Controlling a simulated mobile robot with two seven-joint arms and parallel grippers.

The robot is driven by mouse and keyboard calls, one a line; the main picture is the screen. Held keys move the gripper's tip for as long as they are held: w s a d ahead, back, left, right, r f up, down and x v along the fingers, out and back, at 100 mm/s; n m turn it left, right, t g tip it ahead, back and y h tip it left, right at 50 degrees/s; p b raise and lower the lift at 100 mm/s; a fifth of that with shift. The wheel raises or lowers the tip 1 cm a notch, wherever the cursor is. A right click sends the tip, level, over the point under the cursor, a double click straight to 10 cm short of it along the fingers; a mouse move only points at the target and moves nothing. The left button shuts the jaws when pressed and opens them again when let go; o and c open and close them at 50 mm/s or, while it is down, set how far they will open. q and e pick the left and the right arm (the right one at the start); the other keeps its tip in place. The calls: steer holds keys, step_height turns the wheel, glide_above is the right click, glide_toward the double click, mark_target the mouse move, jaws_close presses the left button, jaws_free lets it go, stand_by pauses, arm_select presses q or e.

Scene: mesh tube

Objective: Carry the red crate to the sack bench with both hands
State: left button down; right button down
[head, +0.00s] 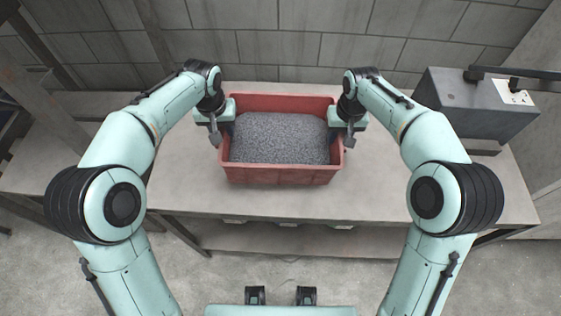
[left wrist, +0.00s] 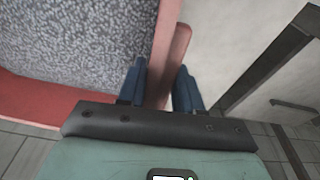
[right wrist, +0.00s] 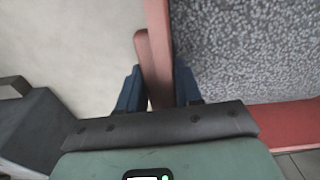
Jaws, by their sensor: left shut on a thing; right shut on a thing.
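The red crate (head: 280,174) is filled with grey granules (head: 280,138) and is at the grey bench (head: 190,185), in the middle of the head view. I cannot tell whether it rests on the top or hangs just above it. My left gripper (head: 216,132) is shut on the crate's left side; the left wrist view shows its blue fingers (left wrist: 160,88) on either side of the red rim (left wrist: 176,55). My right gripper (head: 349,136) is shut on the crate's right side; its fingers (right wrist: 158,88) straddle the red rim (right wrist: 155,45) in the right wrist view.
A dark grey box-shaped machine (head: 475,100) with an arm stands at the bench's right end. A block wall (head: 290,45) is behind the bench. Posts stand at the left. The bench top is bare in front of and beside the crate. A lower shelf (head: 290,238) runs underneath.

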arm_select(q)
steer(key=shift+w+a+r, duration=0.15)
steer(key=shift+w+a, duration=0.05)
steer(key=shift+a, duration=0.05)
arm_select(e)
steer(key=shift+d+f, duration=0.15)
steer(key=shift+d, duration=0.1)
